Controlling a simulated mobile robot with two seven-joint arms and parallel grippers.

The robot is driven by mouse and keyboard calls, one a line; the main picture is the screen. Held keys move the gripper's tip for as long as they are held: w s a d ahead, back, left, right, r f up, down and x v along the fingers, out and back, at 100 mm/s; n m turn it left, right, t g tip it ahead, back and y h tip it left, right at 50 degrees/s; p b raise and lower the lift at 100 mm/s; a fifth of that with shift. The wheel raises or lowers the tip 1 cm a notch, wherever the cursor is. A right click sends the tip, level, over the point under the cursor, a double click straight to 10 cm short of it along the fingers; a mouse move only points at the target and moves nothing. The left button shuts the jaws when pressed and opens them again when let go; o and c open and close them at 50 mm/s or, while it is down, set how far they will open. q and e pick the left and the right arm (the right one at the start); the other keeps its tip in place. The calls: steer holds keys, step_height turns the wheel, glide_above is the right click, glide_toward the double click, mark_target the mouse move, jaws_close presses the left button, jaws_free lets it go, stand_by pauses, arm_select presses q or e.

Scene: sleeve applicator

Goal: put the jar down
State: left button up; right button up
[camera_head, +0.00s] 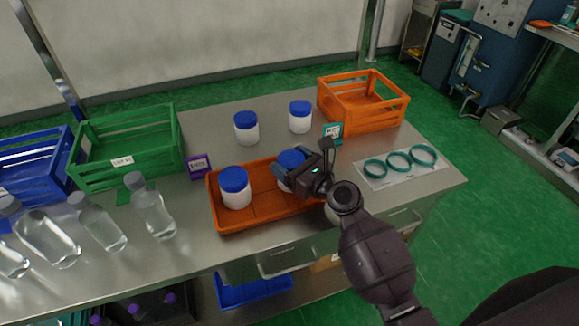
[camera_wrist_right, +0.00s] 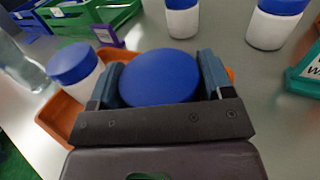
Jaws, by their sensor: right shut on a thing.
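My right gripper (camera_head: 300,172) is shut on a white jar with a blue lid (camera_head: 291,158). In the head view this jar is at the right part of the orange tray (camera_head: 262,217); whether it touches the tray floor I cannot tell. In the right wrist view the held jar's blue lid (camera_wrist_right: 160,77) fills the space between the fingers. A second jar (camera_head: 235,188) stands in the left part of the tray. Two more jars, one (camera_head: 246,127) and another (camera_head: 300,117), stand on the table behind the tray. My left gripper is not in view.
An orange crate (camera_head: 365,118) stands at the back right, a green crate (camera_head: 128,160) at the left. Teal rings (camera_head: 399,161) lie on a white sheet at the right. Clear bottles (camera_head: 152,210) stand at the left. Small signs, purple (camera_head: 199,166) and teal (camera_head: 332,133), flank the tray.

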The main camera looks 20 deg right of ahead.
steer(key=shift+f, duration=0.35)
steer(key=shift+r, duration=0.1)
steer(key=shift+f, duration=0.2)
steer(key=o, duration=1.1)
steer(key=shift+c, duration=0.2)
